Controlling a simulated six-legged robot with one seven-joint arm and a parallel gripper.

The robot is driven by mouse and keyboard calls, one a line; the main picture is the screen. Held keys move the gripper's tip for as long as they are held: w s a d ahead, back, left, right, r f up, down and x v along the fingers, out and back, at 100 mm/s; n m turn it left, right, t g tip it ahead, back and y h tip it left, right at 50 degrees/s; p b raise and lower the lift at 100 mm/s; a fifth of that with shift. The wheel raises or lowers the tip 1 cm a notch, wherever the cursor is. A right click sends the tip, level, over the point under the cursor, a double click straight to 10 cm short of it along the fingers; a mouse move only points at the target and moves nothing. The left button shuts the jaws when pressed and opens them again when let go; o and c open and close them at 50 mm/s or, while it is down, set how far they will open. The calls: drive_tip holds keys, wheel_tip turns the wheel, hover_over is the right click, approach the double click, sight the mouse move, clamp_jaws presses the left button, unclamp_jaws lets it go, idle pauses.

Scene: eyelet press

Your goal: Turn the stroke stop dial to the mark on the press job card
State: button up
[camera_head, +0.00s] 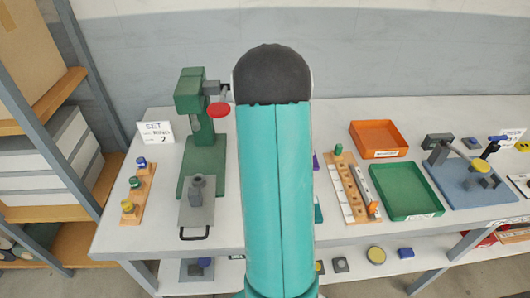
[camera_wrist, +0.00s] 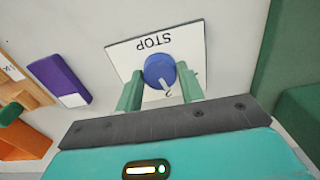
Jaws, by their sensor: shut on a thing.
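The blue stroke stop dial (camera_wrist: 159,70) sits on a white plate (camera_wrist: 190,40) marked STOP, which appears upside down in the wrist view. A pale pointer line shows on the dial's lower edge, by a small mark that looks like a 2. My gripper (camera_wrist: 160,85) has its two green fingers on either side of the dial, shut on it. In the head view my own arm hides the dial and the gripper. The white job card (camera_head: 157,131) stands left of the green press (camera_head: 203,150); it reads SET, a small unclear line, and 2.
Left of the press is a wooden rack (camera_head: 134,208) with coloured knobs. Right of my arm are an orange tray (camera_head: 378,137), a green tray (camera_head: 407,188) and a blue-grey fixture (camera_head: 470,182). In the wrist view a purple block (camera_wrist: 58,80) lies left of the dial.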

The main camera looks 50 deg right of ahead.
drive_tip(key=shift+m, duration=1.2)
drive_tip(key=o, duration=1)
drive_tip(key=shift+d, duration=0.1)
wheel_tip(320, 180, up, 14)
drive_tip(key=shift+s+f, duration=0.1)
